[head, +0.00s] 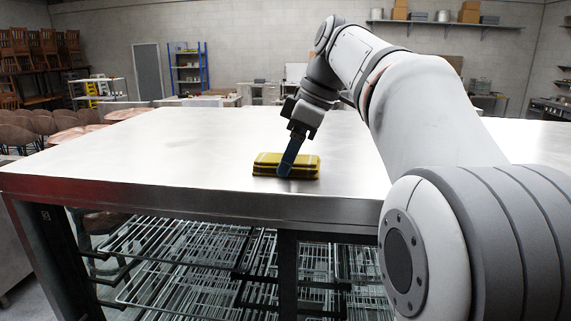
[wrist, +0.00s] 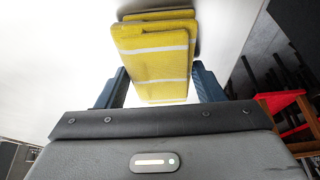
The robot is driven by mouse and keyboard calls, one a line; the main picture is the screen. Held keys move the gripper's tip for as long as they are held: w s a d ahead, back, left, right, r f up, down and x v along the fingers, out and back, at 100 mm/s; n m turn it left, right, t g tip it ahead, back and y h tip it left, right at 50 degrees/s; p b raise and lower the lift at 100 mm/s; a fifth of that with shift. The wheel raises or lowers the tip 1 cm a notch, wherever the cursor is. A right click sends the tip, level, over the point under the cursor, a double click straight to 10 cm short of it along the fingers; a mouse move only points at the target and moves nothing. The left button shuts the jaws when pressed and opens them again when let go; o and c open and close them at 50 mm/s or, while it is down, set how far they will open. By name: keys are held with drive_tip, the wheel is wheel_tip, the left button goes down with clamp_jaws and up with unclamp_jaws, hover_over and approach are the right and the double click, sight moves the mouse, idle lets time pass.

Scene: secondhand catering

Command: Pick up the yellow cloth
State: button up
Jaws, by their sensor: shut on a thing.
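The yellow cloth (head: 264,164) is a folded, layered block on the steel worktop (head: 150,150), close to its front edge. In the wrist view the cloth (wrist: 152,62) shows pale stripes and sits between the two blue fingers. My gripper (head: 285,172) points down at the cloth, with one blue finger in front of its near side. In the wrist view my gripper (wrist: 160,90) has a finger on each side of the cloth and is shut on it. The cloth appears to be at the worktop surface; any small gap beneath it cannot be told.
The rest of the worktop is bare. Wire racks (head: 190,250) show beneath it. Stacked chairs (head: 35,50) and a blue shelf unit (head: 187,70) stand far back left. A wall shelf (head: 445,23) with boxes hangs at the back right.

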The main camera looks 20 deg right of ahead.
drive_tip(key=shift+c, duration=0.8)
wheel_tip(320, 180, up, 10)
drive_tip(key=p, duration=0.1)
drive_tip(key=o, duration=0.3)
drive_tip(key=shift+c, duration=1.1)
drive_tip(key=shift+f, duration=0.1)
